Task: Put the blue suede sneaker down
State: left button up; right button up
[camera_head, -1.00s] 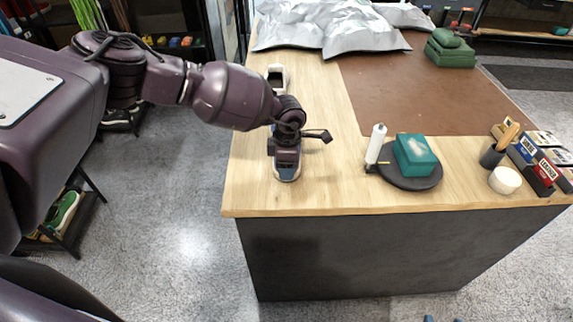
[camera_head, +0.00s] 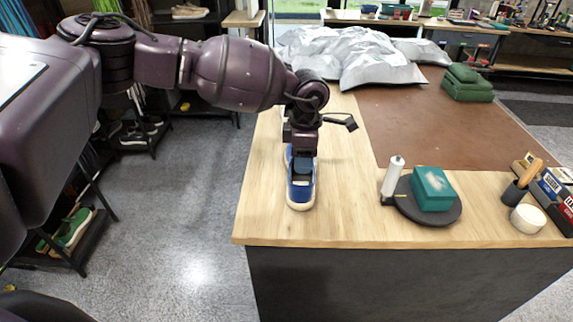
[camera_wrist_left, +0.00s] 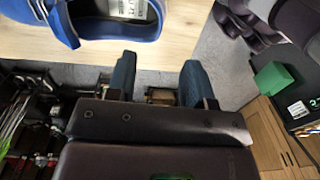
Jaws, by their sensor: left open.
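The blue suede sneaker (camera_head: 301,193) has a pale sole and rests upright on the wooden table (camera_head: 345,215), near its left side. My left gripper (camera_head: 303,152) is just above and behind it in the head view, partly hiding its far end. In the left wrist view the open left gripper (camera_wrist_left: 157,72) has nothing between its two dark blue fingers. The sneaker (camera_wrist_left: 107,18) lies apart from the fingers there, at the top left and cut off by the edge. My right gripper is out of view.
A white bottle (camera_head: 392,178) and a teal box (camera_head: 433,189) stand with a dark round plate (camera_head: 424,214) to the right. A brown mat (camera_head: 430,125) and crumpled silver sheets (camera_head: 350,55) lie farther back. Bare wood surrounds the sneaker.

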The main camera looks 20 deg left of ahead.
pick_arm(q)
jog(key=s+d+f+n+g+h, duration=0.15)
jog(key=s+d+n+h, duration=0.25)
jog(key=s+d+h, duration=0.5)
jog(key=s+d+f+n+g+h, duration=0.1)
jog(key=s+d+f+n+h, duration=0.1)
jog(key=s+d+n+h, duration=0.65)
jog(key=w+a+f+n+t+y, duration=0.2)
jog(key=a+f+n+t+y, duration=0.15)
jog(key=a+n+t, duration=0.6)
jog(key=w+a+f+n+t+y, duration=0.4)
jog(key=n+t, duration=0.6)
jog(key=n, duration=0.6)
jog(key=s+a+f+n+g+y, duration=0.4)
jog(key=s+a+f+n+y, duration=0.6)
jog(key=s+a, duration=0.6)
notch_tip(320, 180, down, 3)
jog(key=shift+a+n+g, duration=0.4)
jog(key=shift+a+n, duration=0.45)
jog(key=shift+n, duration=0.25)
